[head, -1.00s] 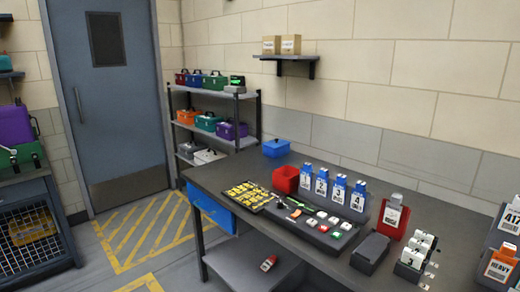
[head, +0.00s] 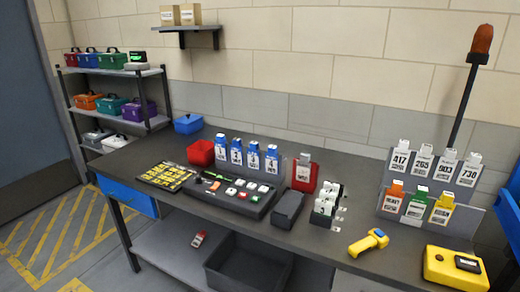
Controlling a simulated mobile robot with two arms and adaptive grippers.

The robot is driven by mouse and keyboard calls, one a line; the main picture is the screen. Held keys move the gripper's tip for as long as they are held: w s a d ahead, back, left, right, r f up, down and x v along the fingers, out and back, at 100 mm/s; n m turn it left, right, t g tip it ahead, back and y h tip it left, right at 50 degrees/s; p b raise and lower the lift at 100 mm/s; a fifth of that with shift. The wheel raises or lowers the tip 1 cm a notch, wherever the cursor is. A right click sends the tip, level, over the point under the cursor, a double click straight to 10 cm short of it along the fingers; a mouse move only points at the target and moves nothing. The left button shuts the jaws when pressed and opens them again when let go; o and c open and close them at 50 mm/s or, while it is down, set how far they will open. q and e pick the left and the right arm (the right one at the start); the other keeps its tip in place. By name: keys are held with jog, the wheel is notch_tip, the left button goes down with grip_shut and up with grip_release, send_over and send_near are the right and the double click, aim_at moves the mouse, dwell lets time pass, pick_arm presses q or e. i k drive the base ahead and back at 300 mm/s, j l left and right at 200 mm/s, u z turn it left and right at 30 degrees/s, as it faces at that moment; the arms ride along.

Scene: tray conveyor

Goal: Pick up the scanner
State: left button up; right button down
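A yellow hand-held scanner (head: 368,243) with a blue part at its head lies on the dark workbench (head: 290,232), near the front edge and right of the middle of the view. Its whole upper side shows and nothing covers it. Neither of my grippers is in view.
A yellow box with a dark panel (head: 455,267) sits right of the scanner. Behind it stands a rack of tagged cards (head: 377,204). Bare bench surrounds the scanner.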

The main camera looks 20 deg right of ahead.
aim_at(372, 242)
jog(key=z, duration=1.4)
